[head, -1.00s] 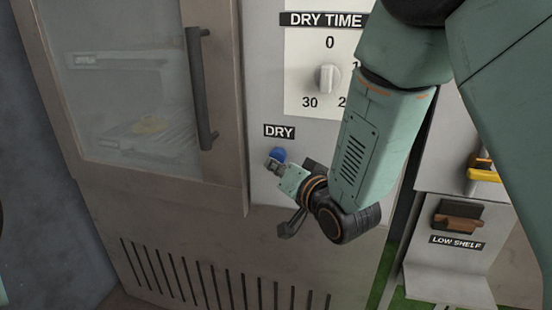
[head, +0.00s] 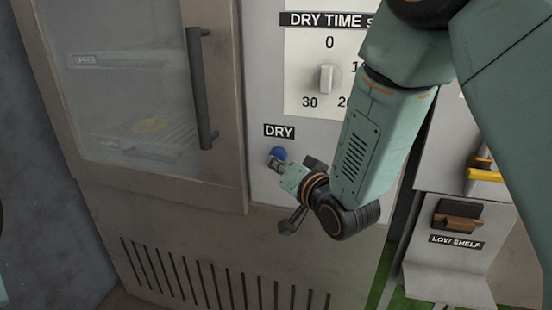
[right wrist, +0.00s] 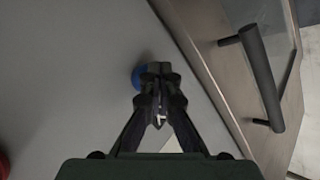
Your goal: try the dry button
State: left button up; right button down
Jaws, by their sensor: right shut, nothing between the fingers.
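The blue dry button (head: 278,153) sits on the grey panel just under the black DRY label (head: 279,131). My right gripper (head: 272,160) is shut and empty, its fingertips at the lower left of the button. In the right wrist view the closed fingertips (right wrist: 160,70) cover part of the blue button (right wrist: 138,76), whose left side shows. I cannot tell whether the tips touch the button or stop just short of it. My left gripper does not show.
A glass-doored cabinet (head: 130,190) with a dark vertical handle (head: 200,90) stands left of the button. A dial (head: 326,79) marked DRY TIME is above. A brown latch (head: 458,215) over a LOW SHELF label is at right. Vent slots run below.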

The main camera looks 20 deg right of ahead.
jog(key=shift+w+d, duration=0.1)
dwell(0.3)
jog(key=shift+s+a, duration=0.5)
jog(key=shift+s, duration=0.2)
jog(key=shift+s+a+p, duration=0.45)
jog(key=shift+s+a, duration=0.3)
jog(key=shift+s, duration=0.3)
jog(key=shift+s+a+p, duration=0.45)
jog(key=shift+s+a, duration=0.25)
jog(key=shift+s, duration=0.35)
